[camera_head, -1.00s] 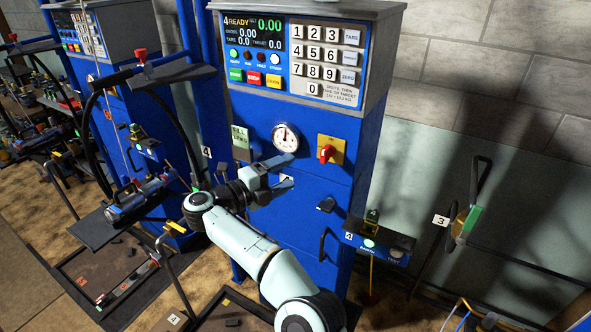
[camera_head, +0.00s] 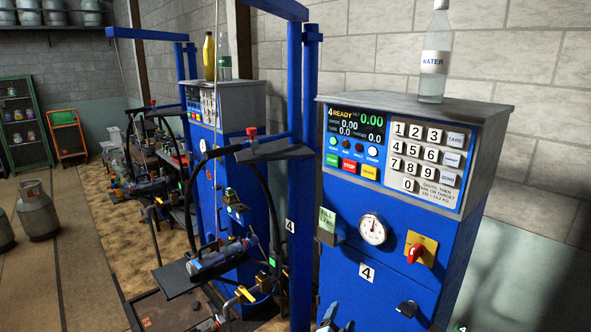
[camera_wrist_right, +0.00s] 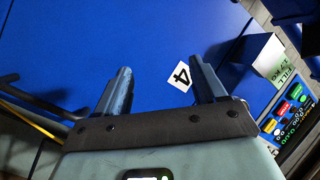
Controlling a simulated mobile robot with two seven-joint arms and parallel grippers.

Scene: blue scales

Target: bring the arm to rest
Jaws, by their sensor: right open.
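My right gripper (camera_wrist_right: 160,72) shows in the right wrist view with its two dark fingers apart and nothing between them. It faces the blue front of the scale cabinet (camera_wrist_right: 120,30), near a white label with a 4 (camera_wrist_right: 180,77). In the head view, only a small dark part, probably of this gripper (camera_head: 331,318), shows at the bottom edge, in front of the cabinet (camera_head: 345,225). The rest of my right arm is out of that view. My left gripper is not in view.
The cabinet carries a keypad (camera_head: 425,160), a dial (camera_head: 373,229) and a red rotary switch (camera_head: 416,250). A water bottle (camera_head: 434,60) stands on top. Blue posts and a hose stand (camera_head: 270,150) are to the left. Grey gas cylinders (camera_head: 38,210) stand on the floor far left.

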